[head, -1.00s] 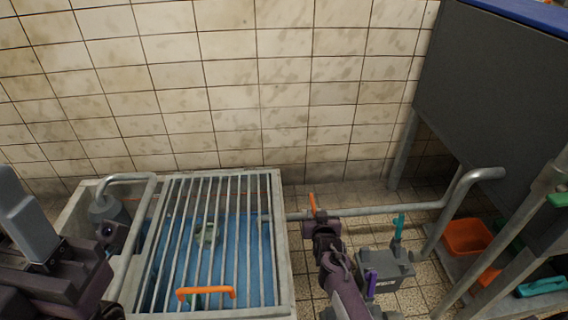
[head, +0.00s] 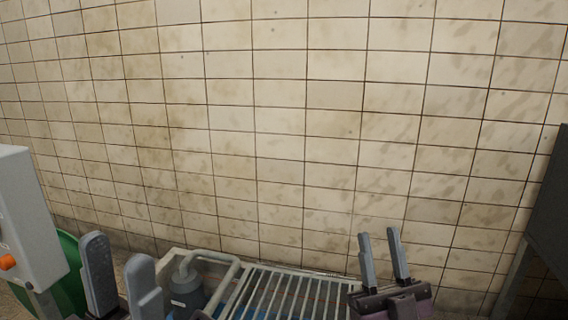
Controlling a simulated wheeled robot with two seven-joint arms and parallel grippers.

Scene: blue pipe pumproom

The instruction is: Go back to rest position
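My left gripper (head: 122,284) is at the bottom left of the head view. Its two grey fingers point up and stand apart, with nothing between them. My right gripper (head: 381,257) is at the bottom, right of centre. Its two grey fingers also point up with a gap between them, and it is empty. Both stand in front of the tiled wall (head: 300,120). The lower parts of both arms are cut off by the picture's edge.
A metal grating (head: 284,296) over a blue-floored basin lies low between my grippers. A grey pump (head: 186,291) with a bent pipe stands at its left. A light control box (head: 28,215) and a green round thing (head: 68,262) are at far left. A dark panel (head: 553,215) edges the right.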

